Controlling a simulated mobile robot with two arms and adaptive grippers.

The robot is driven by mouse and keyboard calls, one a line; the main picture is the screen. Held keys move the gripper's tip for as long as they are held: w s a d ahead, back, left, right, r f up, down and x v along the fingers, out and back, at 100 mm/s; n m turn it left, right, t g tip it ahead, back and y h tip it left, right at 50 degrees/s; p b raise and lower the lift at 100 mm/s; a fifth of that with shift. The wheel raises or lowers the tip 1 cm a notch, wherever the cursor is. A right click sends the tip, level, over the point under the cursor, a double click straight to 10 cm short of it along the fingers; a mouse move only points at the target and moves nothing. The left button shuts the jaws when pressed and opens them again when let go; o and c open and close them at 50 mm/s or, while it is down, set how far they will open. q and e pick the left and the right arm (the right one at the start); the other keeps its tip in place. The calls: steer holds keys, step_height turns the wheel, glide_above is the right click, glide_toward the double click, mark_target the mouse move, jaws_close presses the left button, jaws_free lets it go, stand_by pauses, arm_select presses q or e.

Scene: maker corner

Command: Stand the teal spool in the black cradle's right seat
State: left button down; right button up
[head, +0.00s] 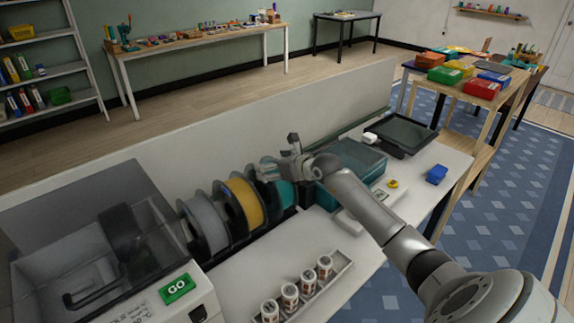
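The teal spool (286,193) stands upright at the right end of a row of spools, at the black cradle (305,196). Whether it rests fully in the right seat cannot be seen. My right gripper (270,170) is at the top of the teal spool, its arm reaching in from the right. Its fingers overlap the spool's upper edge, and whether they are closed on it is unclear. A yellow spool (246,202) stands in the middle and a grey spool (205,222) at the left. My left gripper is not in view.
A grey machine (165,300) with a green GO button (177,288) stands left of the spools. A tray of several jars (308,281) lies in front. A teal-lidded box (352,160), a black tray (402,133) and a blue block (437,174) are to the right.

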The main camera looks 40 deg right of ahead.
steer(key=v, duration=1)
steer(key=shift+r, duration=0.15)
stand_by(0.4)
